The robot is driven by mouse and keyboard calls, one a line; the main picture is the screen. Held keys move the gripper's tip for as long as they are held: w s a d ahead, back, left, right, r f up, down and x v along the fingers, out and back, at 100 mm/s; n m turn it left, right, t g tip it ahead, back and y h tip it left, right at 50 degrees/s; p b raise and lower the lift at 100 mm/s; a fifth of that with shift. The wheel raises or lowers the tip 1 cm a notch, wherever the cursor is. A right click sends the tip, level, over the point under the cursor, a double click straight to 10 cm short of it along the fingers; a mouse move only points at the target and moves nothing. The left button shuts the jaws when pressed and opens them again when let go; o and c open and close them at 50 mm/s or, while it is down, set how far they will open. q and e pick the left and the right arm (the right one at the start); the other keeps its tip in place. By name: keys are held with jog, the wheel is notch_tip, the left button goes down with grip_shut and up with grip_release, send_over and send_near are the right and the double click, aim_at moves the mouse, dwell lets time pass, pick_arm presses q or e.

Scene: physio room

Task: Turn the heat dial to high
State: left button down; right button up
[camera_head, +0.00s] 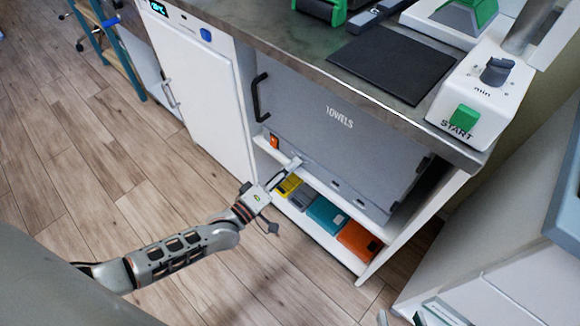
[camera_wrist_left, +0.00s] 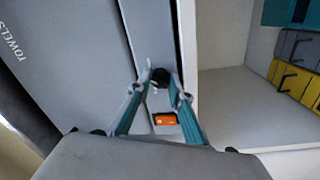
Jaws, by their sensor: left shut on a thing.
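My left gripper (camera_head: 292,166) reaches to the pale strip below the grey towel compartment (camera_head: 320,115). In the left wrist view its two fingers (camera_wrist_left: 160,82) are closed in on a small round black knob (camera_wrist_left: 160,75), which appears to be the heat dial. An orange indicator (camera_wrist_left: 165,119) sits on the strip near the knob. The knob is hidden by the gripper in the head view, and no scale or pointer mark can be read. A part of what looks like my right gripper (camera_head: 438,313) shows at the bottom edge; its jaws are unclear.
Open shelves below hold yellow, grey, teal and orange boxes (camera_head: 357,241). A black handle (camera_head: 260,97) sticks out at the compartment's left. A white cabinet (camera_head: 205,90) has a blue knob (camera_head: 206,35). A white device (camera_head: 476,95) with a grey knob stands on the counter.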

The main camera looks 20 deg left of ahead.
pick_arm(q)
jog(key=shift+m+h+p, duration=0.3)
jog(key=shift+m+p, duration=0.1)
jog(key=shift+m, duration=2.6)
pick_arm(e)
jog(key=shift+s+d+f, duration=0.35)
jog(key=shift+s+f, duration=0.1)
jog(key=shift+f, duration=0.15)
jog(key=shift+w+r, duration=0.1)
pick_arm(q)
jog(key=c, duration=1.8)
grip_release()
pick_arm(e)
jog(key=shift+w+r, duration=0.25)
jog(key=shift+w, duration=0.05)
pick_arm(q)
jog(key=shift+s+a, duration=0.1)
pick_arm(e)
jog(key=shift+s, duration=0.1)
